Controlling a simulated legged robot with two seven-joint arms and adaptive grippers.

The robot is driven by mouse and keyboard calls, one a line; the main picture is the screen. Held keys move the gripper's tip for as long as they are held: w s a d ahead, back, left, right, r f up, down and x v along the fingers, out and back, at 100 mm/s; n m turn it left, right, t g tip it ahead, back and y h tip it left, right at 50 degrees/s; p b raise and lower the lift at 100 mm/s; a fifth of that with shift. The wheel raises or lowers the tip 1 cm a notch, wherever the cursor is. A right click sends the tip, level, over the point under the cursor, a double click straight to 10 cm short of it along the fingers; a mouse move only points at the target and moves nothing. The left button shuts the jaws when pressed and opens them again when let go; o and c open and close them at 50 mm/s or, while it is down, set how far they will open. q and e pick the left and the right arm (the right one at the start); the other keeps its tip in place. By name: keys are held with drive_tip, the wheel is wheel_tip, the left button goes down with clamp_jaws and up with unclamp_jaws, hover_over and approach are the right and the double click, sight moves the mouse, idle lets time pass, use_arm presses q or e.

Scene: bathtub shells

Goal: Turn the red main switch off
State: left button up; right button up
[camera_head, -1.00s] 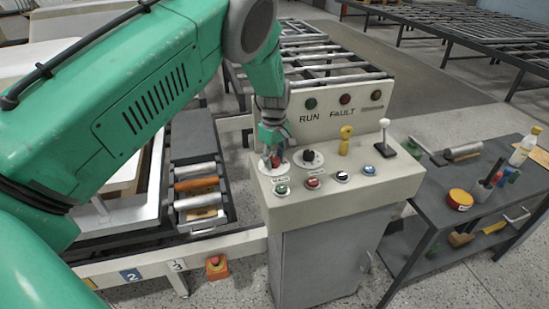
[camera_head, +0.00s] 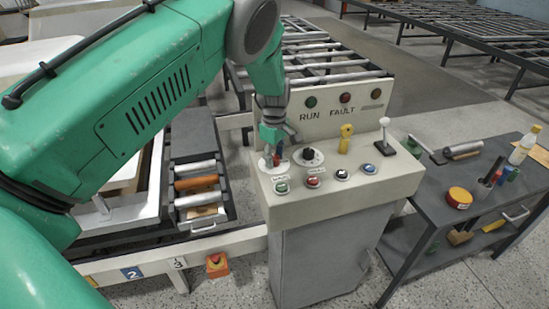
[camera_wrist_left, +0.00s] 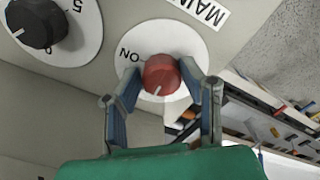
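The red main switch (camera_wrist_left: 161,74) is a round knob on a white disc (camera_wrist_left: 187,40) marked "ON", beside a label beginning "MAI". Its white pointer line faces the lower left in the left wrist view, away from the "ON" mark at upper left. My left gripper (camera_wrist_left: 162,72) has one fingertip on each side of the knob, closed in against it. In the head view the left gripper (camera_head: 277,153) is low over the console's left corner and partly covers the switch. The disc's lower part is hidden. My right gripper is not in view.
A black dial (camera_head: 308,156) sits right of the switch. Green (camera_head: 282,187), red (camera_head: 313,182) and other buttons line the console front. A yellow key-like part (camera_head: 346,138) and a white-topped lever (camera_head: 385,134) stand further right. A cluttered dark cart (camera_head: 440,195) adjoins the console.

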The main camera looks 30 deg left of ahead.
sight(275, 156)
use_arm(q)
drive_tip(key=shift+o, duration=0.7)
drive_tip(key=shift+w, duration=0.1)
drive_tip(key=shift+r, duration=0.25)
wheel_tip(275, 156, up, 11)
drive_tip(key=shift+r, duration=0.2)
